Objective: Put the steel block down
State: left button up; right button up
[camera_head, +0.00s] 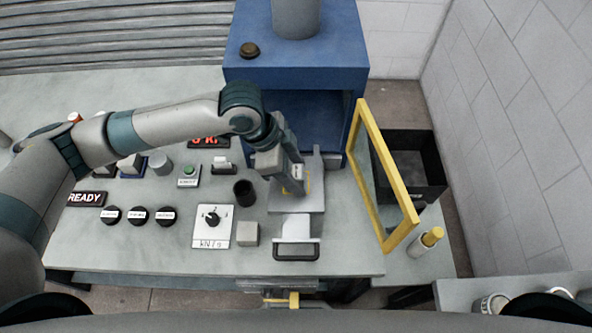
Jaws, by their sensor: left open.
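My left gripper (291,187) points down over a light grey plate (312,200) in front of the blue press-like machine (296,65). It is open. A small pale piece shows at its fingers, and I cannot tell whether this is a block or part of the gripper. A grey block (246,234) stands on the bench to the left of a white slide with a dark handle (297,250), apart from my gripper. I cannot tell for sure that it is the steel block. My right gripper is not in view.
A yellow frame (409,222) stands open to the right of the machine, with a black bin (414,170) behind it. A dial panel (213,226), a dark cup (244,193) and several black knobs (138,215) are on the bench (170,255). Its front left is clear.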

pick_arm(q)
jog(key=shift+r, duration=0.1)
jog(key=b+v, duration=0.2)
jog(key=v, duration=1)
jog(key=shift+b, duration=0.3)
